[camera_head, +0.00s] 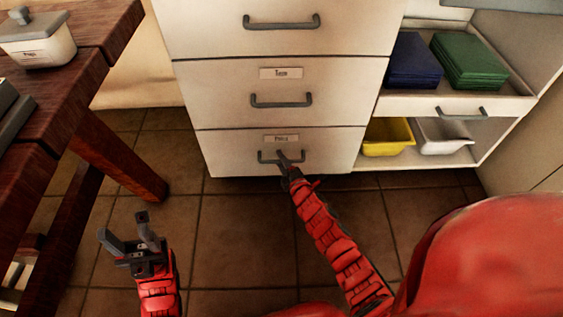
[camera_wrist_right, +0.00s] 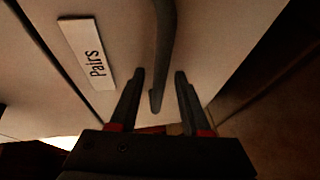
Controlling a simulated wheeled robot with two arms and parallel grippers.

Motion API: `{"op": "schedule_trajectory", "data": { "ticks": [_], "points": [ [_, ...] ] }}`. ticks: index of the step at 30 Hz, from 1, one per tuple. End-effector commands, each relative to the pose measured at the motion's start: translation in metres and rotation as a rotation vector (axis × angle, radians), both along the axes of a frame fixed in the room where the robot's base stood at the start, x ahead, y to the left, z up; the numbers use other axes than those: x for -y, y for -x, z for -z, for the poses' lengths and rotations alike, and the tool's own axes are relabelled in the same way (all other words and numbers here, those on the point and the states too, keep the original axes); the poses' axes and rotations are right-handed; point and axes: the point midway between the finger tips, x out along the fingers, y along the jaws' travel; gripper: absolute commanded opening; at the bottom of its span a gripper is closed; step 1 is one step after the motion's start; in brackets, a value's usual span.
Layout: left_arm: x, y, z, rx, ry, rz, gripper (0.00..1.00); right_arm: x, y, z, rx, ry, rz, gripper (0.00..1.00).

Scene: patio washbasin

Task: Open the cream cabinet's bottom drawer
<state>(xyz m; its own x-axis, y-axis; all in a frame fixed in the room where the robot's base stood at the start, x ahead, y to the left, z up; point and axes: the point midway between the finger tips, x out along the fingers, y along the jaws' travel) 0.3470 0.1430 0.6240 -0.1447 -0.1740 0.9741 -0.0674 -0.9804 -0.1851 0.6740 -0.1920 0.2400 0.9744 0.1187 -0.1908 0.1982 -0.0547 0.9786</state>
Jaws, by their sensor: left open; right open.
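The cream cabinet (camera_head: 186,84) stands ahead with several drawers stacked in it. Its bottom drawer (camera_head: 230,153) is shut and has a small label (camera_head: 281,139) and a grey bar handle (camera_head: 325,154). In the right wrist view the label (camera_wrist_right: 88,53) reads "Pairs". My right gripper (camera_head: 283,158) is at this handle. In the right wrist view its open fingers (camera_wrist_right: 160,74) lie on either side of the handle's end (camera_wrist_right: 162,50); I cannot tell whether they touch it. My left gripper (camera_head: 130,228) is open and empty above the floor, left of the cabinet drawers.
A dark wooden table (camera_head: 100,35) with a lidded white container (camera_head: 38,45) stands at left. At right, a shelf unit (camera_head: 500,105) holds blue (camera_head: 412,62) and green stacks (camera_head: 468,62), a yellow bin (camera_head: 388,137) and a white bin (camera_head: 440,137). The tiled floor before the drawer looks clear apart from my arms.

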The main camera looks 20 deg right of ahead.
Motion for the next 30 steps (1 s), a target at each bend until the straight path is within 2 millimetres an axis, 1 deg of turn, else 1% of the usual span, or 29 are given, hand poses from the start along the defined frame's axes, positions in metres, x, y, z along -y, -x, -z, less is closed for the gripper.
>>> {"op": "schedule_trajectory", "data": {
  "ticks": [5,8,9,13,30],
  "points": [
    [0.0,-0.0002,0.0002,-0.001,0.0,0.0,0.5,-0.0001,0.0,-0.0003,0.0,0.0,0.0,0.47],
    [0.0,-0.0004,0.0004,-0.002,0.0,0.0,0.5,0.0,-0.0001,-0.0004,0.001,0.0,0.0,0.31],
    [-0.0001,-0.0003,0.0004,-0.002,0.0,0.0,0.5,0.0,-0.0001,-0.0005,0.001,0.0,0.0,0.24],
    [-0.0001,-0.0004,0.0005,-0.003,0.0,-0.001,0.5,0.0001,0.0,-0.0004,0.001,0.0,0.0,0.0],
    [-0.0001,-0.0005,0.0006,-0.003,0.0,-0.001,0.5,0.0002,0.0002,0.0001,0.0,0.0,0.0,0.0]
  ]
}}
